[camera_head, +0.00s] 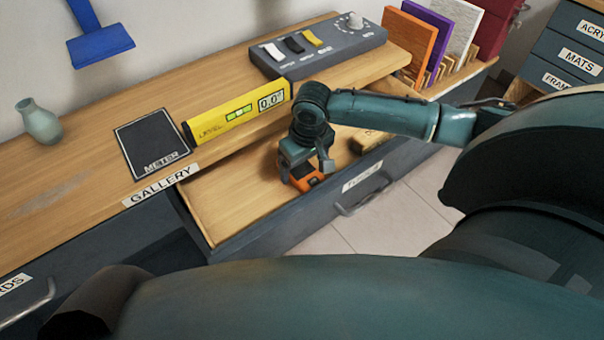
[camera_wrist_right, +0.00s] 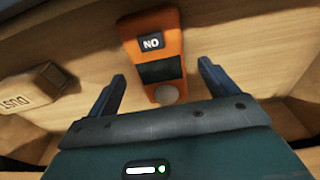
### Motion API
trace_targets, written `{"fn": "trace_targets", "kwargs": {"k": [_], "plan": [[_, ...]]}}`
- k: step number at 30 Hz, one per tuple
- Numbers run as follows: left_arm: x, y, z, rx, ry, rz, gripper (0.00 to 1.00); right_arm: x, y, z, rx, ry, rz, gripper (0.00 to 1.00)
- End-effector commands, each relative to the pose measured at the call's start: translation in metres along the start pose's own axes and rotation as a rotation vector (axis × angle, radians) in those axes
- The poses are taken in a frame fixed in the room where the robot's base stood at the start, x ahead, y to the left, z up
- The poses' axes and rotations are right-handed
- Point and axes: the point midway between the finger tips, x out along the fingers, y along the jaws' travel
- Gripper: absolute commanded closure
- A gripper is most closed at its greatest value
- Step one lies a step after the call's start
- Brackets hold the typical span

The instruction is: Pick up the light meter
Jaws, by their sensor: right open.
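The orange device (camera_head: 304,181), which I take for the light meter, lies in the open drawer (camera_head: 225,208). In the right wrist view the orange device (camera_wrist_right: 153,50) shows a "NO" label, a dark panel and a pale round spot. My right gripper (camera_head: 306,166) is over it in the drawer. Its two fingers (camera_wrist_right: 160,85) are apart, one to each side of the device's lower end, with nothing held. The gripper hides part of the device in the head view. My left gripper is not seen.
A box marked "DUST" (camera_wrist_right: 32,90) lies in the drawer beside the device. A dark "METER" mat (camera_head: 150,143), a yellow level (camera_head: 238,112), a grey switch panel (camera_head: 318,46) and a vase (camera_head: 39,121) are on the counter. The drawer's walls surround my right gripper.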

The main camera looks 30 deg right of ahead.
Motion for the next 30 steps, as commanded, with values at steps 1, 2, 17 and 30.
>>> {"fn": "trace_targets", "kwargs": {"k": [1, 2, 17, 30], "plan": [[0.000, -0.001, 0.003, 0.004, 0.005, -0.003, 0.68, 0.011, 0.000, 0.000, 0.000, -0.001, 0.001, 0.15], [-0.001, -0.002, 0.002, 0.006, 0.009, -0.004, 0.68, 0.015, 0.000, 0.000, 0.000, 0.000, 0.001, 0.15], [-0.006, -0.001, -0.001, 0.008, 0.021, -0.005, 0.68, 0.025, 0.000, 0.000, -0.002, 0.001, 0.001, 0.24], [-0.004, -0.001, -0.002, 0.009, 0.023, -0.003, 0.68, 0.025, 0.001, 0.000, -0.001, 0.001, 0.001, 0.60]]}}
